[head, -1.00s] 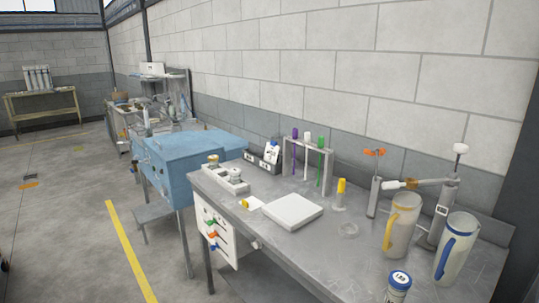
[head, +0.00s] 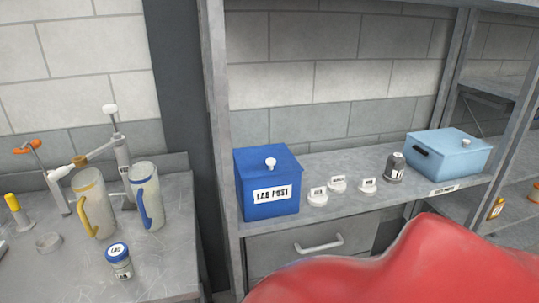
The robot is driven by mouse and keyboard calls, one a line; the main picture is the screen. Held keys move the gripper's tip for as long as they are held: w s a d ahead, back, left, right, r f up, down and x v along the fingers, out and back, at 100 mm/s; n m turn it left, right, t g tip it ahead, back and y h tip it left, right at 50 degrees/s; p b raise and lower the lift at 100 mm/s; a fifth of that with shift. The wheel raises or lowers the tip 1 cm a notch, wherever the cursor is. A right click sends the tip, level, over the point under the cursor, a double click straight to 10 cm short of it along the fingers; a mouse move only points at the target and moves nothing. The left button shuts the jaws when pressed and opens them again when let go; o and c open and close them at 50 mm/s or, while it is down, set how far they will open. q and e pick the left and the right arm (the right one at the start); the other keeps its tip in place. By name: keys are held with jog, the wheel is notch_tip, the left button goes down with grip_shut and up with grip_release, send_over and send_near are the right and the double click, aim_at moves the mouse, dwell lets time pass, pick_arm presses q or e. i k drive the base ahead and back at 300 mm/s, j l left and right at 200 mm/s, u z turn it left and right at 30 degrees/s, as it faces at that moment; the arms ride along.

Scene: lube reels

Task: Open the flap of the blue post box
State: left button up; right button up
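The blue post box (head: 266,205) stands on the left end of a grey metal shelf in the head view. Its front carries a white label reading "LAB POST". A white knob (head: 270,164) shows at the top front of the box, and the lid looks closed. Neither of my grippers is in view.
A light blue box (head: 449,152) with a dark handle stands at the shelf's right, with a dark jar (head: 395,167) and white labelled discs (head: 337,184) between. A large red surface (head: 400,268) blocks the lower right. A workbench (head: 180,258) with jugs (head: 147,197) is at left.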

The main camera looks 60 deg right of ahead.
aim_at(270, 160)
jog(key=z, duration=2.55)
